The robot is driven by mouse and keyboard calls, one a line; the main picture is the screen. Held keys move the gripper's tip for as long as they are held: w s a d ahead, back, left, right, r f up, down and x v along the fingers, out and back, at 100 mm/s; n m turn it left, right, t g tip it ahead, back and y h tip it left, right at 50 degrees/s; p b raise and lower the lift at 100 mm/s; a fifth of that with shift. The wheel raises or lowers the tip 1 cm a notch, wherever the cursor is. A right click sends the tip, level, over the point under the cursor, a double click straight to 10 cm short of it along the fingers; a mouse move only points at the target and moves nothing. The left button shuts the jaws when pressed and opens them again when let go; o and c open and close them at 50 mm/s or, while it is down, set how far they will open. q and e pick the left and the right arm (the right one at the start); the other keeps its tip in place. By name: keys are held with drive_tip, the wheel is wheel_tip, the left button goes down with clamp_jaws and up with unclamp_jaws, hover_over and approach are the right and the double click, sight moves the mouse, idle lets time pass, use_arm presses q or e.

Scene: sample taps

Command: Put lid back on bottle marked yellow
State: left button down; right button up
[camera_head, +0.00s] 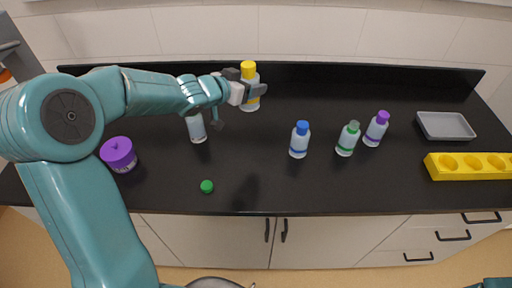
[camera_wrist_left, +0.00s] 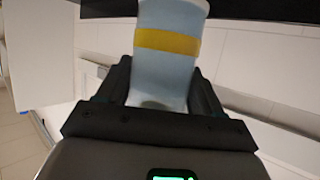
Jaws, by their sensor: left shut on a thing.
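The bottle marked yellow (camera_head: 249,101) is pale with a yellow band and stands at the back of the black counter, upright or nearly so. A yellow lid (camera_head: 248,70) shows at its top; I cannot tell how firmly it sits. My left gripper (camera_head: 256,90) is shut on this bottle's body, below the lid. In the left wrist view the bottle (camera_wrist_left: 165,75) is between the two fingers, with its yellow band in sight and the lid out of sight. My right gripper is not in view.
A pale bottle (camera_head: 197,128) stands partly behind my left arm. A loose green lid (camera_head: 207,186) lies near the front edge. A purple jar (camera_head: 118,154) is at left. Blue (camera_head: 300,140), green (camera_head: 348,139) and purple-lidded (camera_head: 376,129) bottles, a grey tray (camera_head: 445,126) and a yellow rack (camera_head: 470,174) are at right.

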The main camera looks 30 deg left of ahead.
use_arm(q)
drive_tip(key=shift+r, duration=0.1)
drive_tip(key=shift+a, duration=0.35)
wheel_tip(320, 180, down, 7)
drive_tip(key=b, duration=0.3)
drive_tip(key=shift+d+r, duration=0.1)
drive_tip(key=shift+d, duration=0.05)
wheel_tip(320, 180, down, 10)
drive_tip(key=shift+r, duration=0.25)
drive_tip(key=shift+f, duration=0.1)
wheel_tip(320, 180, down, 4)
drive_tip(key=shift+w+r, duration=0.1)
drive_tip(key=shift+r, duration=0.1)
